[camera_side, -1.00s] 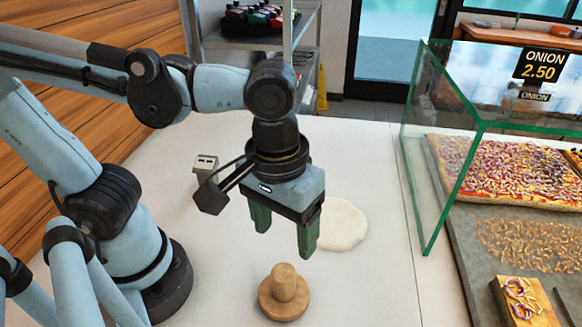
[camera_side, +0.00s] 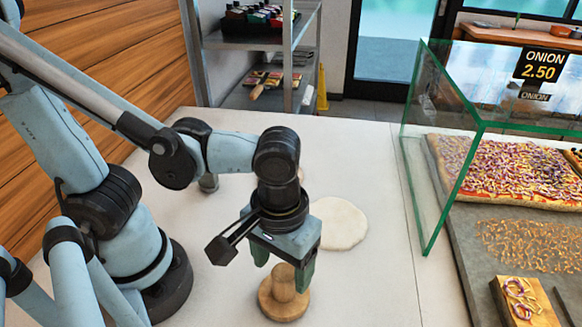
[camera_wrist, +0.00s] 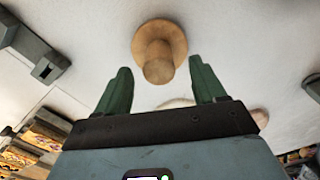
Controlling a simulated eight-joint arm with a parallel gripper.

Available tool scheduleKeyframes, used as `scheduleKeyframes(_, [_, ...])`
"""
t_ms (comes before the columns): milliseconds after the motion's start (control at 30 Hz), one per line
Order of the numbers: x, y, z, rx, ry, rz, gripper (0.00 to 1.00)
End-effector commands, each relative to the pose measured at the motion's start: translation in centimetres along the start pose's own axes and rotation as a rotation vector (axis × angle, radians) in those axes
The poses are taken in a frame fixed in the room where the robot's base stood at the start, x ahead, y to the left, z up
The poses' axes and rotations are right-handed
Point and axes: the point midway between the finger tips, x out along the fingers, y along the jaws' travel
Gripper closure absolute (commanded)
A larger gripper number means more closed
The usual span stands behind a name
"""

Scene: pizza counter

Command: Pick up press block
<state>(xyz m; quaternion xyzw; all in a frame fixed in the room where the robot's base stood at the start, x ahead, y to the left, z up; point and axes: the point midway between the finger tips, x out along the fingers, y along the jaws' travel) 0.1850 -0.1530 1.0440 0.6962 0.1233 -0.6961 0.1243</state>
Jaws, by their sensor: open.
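The press block (camera_side: 283,301) is a light wooden disc with an upright round handle, standing on the white counter at the lower middle of the side view. My gripper (camera_side: 283,275) is open, its two green fingers low over the block, one on either side of the handle in the side view. The right finger hides part of the handle there. In the wrist view the block (camera_wrist: 159,48) lies beyond the fingertips of my gripper (camera_wrist: 163,78), roughly centred between them. Whether the fingers touch the block cannot be told.
A flat round of dough (camera_side: 340,224) lies on the counter behind the gripper. A glass case (camera_side: 433,190) with an onion pizza (camera_side: 515,172) stands to the right. A topped slice (camera_side: 524,301) is at lower right. A metal shelf (camera_side: 250,40) stands at the back.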

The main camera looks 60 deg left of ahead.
Motion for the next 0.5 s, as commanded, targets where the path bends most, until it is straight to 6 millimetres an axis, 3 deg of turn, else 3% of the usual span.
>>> scheduleKeyframes(500, [4.2, 0.2, 0.0, 0.000, 0.000, 0.001, 0.30])
